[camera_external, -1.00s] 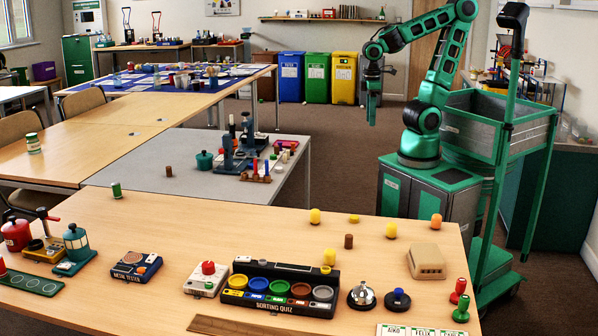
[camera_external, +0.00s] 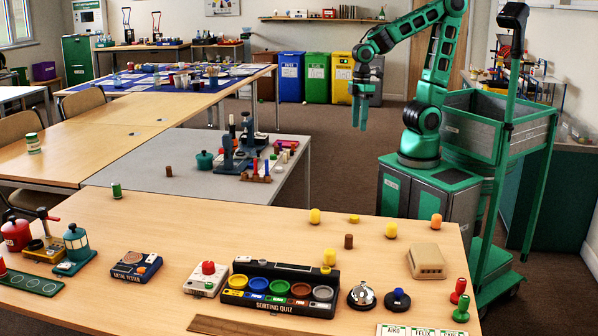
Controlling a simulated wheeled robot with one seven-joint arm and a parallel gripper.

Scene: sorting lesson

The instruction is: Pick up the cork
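No piece is plainly marked as the cork. A small brown cylinder (camera_external: 348,241) stands upright on the near wooden table (camera_external: 150,222), between yellow pieces. Another brown cylinder (camera_external: 169,171) stands on the grey table (camera_external: 130,176) behind. I cannot tell which of them, if either, is the cork. My gripper (camera_external: 360,127) hangs pointing down from my green arm, beyond the near table's far edge and well away from both cylinders. Its fingers look slightly parted, with nothing visible between them.
The sorting quiz tray (camera_external: 282,306), a bell (camera_external: 361,297) and a metal tester (camera_external: 136,266) are nearer the front. The table's middle left is fairly clear.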

